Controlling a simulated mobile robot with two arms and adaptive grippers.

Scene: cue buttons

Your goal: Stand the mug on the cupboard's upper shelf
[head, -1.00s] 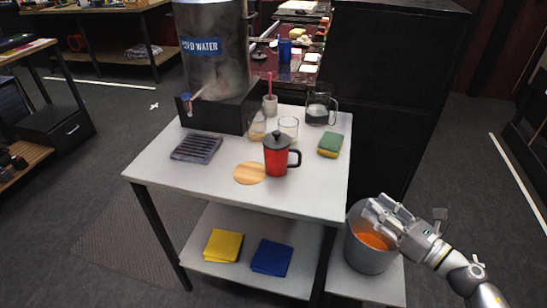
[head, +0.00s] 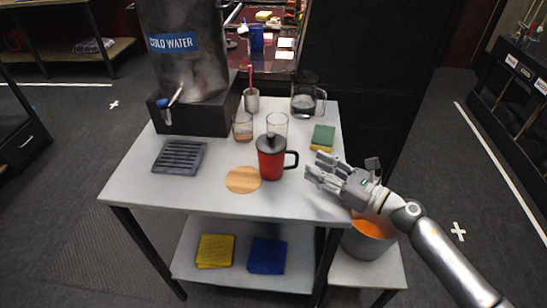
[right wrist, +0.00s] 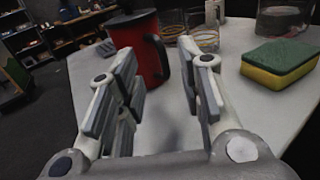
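A red mug (head: 271,163) with a black lid and black handle stands upright on the white table (head: 140,190). Its handle points right. My right gripper (head: 316,168) is open and empty, to the right of the mug and apart from it. In the right wrist view the mug (right wrist: 138,50) stands beyond my open fingers (right wrist: 160,80), with its handle towards the gap between them. A tall black block (head: 365,75) behind the table may be the cupboard; no shelf shows in it. My left gripper is not in view.
A green-yellow sponge (head: 322,138) lies behind my right gripper. Two glasses (head: 277,125), a dark-filled jug (head: 305,102), a cup (head: 251,100) and the cold water tank (head: 180,50) stand behind the mug. A wooden coaster (head: 243,180) lies beside it. A bucket (head: 368,240) stands below my right arm.

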